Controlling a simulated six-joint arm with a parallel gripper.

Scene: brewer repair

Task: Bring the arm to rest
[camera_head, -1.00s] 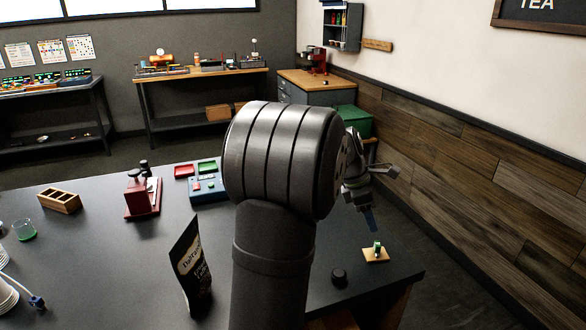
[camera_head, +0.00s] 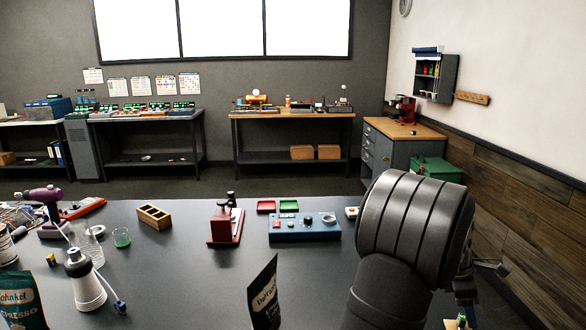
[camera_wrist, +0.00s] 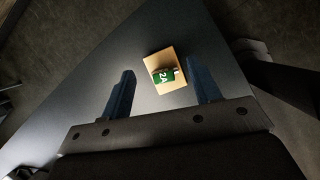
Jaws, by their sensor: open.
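My gripper (camera_wrist: 160,75) is open in the wrist view, its two blue fingers apart with nothing held between them. Beyond the fingers, a small wooden block (camera_wrist: 170,84) with a green part marked "2A" (camera_wrist: 163,75) lies on the dark table (camera_wrist: 75,120). The gap between fingers and block is hard to judge. In the head view my gripper is mostly hidden behind my arm at the right; a blue finger (camera_head: 470,311) shows low down. The green part (camera_head: 461,321) shows beside it at the bottom edge.
A black pouch (camera_head: 263,297) stands left of my arm. A white grinder-like object (camera_head: 86,285) stands at front left.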

